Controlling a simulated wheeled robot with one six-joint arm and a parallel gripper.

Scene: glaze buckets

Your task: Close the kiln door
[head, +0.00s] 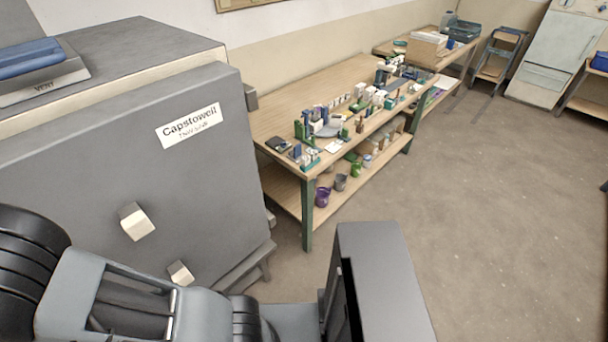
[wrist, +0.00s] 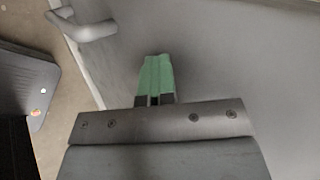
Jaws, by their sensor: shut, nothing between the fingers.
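The kiln (head: 140,45) is a big grey box at the left of the head view. Its grey door (head: 75,170) carries a white "Capstowell" label and two pale blocks. The door lies close along the kiln's front; I cannot tell whether a gap remains. In the wrist view, the grey door (wrist: 230,60) fills much of the picture, with a pale bent handle (wrist: 90,27) at the upper left. My gripper (wrist: 157,65), with green fingertips, is shut and empty in front of the door, right of the handle. Contact is unclear. The head view does not show the fingertips.
A long wooden workbench (head: 308,88) with tools and small pots stands along the wall. Its lower shelf holds several buckets, one a purple bucket (head: 322,196). A blue folder-like object (head: 28,58) lies on the kiln. The floor (head: 480,200) at right is open.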

